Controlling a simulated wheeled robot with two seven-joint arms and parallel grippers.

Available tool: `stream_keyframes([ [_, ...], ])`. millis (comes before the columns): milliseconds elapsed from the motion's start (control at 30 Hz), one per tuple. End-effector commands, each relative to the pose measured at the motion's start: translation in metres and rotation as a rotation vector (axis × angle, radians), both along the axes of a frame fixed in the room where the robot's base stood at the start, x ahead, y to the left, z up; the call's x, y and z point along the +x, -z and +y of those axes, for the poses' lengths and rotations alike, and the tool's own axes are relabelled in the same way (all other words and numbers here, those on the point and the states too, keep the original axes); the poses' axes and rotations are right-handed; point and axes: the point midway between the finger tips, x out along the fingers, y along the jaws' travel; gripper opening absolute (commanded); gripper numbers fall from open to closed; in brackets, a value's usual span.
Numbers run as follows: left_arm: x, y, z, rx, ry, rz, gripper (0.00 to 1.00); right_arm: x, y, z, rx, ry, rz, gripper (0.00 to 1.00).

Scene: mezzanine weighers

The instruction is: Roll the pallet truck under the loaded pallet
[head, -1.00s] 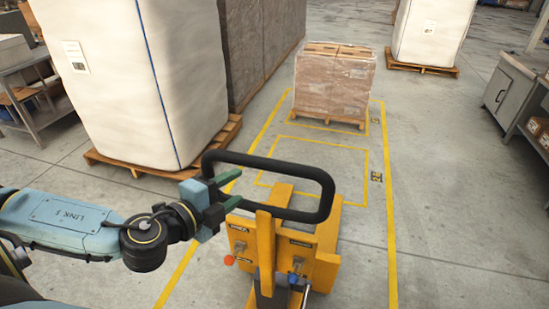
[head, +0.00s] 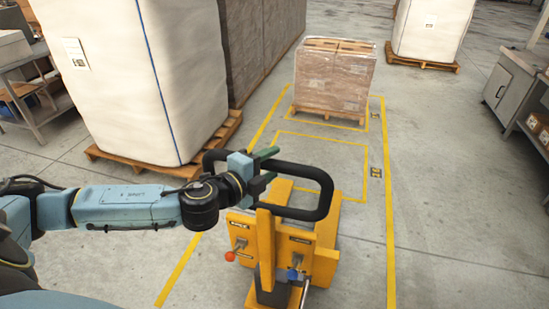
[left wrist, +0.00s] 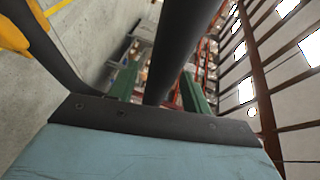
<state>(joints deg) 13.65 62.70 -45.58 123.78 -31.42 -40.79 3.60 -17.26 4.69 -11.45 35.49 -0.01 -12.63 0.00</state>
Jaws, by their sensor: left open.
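The yellow pallet truck (head: 325,240) stands in front of me with its black loop handle (head: 325,190) upright and its forks toward the loaded pallet. The loaded pallet (head: 328,116) carries wrapped brown cartons (head: 335,78) and stands farther back inside yellow floor lines. My left gripper (head: 268,168) is open at the upper left part of the handle. In the left wrist view a black handle bar (left wrist: 183,45) runs between the two green fingers (left wrist: 158,92), with gaps beside it. My right gripper is not in view.
A tall white bulk bag (head: 140,80) on a wooden pallet stands to the left, with dark wrapped stacks (head: 262,40) behind it. A workbench (head: 515,90) is at the right. The marked floor between truck and loaded pallet is clear.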

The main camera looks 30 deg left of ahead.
Motion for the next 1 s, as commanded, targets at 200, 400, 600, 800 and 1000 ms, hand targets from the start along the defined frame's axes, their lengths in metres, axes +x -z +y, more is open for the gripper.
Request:
stream_keyframes([
  [200, 0.019, 0.003, -0.003, 0.000, -0.001, -0.001, 0.49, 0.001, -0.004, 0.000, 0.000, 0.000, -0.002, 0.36],
  [400, 0.021, 0.005, -0.003, 0.001, 0.000, 0.001, 0.49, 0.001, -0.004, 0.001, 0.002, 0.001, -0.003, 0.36],
  [600, 0.021, 0.005, -0.003, 0.000, 0.000, 0.001, 0.39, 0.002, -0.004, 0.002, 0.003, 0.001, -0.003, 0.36],
  [800, 0.021, 0.005, -0.003, 0.000, -0.001, 0.001, 0.13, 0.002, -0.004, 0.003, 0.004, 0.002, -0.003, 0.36],
  [1000, 0.021, 0.005, -0.003, 0.000, -0.001, 0.001, 0.00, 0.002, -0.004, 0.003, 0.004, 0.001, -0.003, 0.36],
])
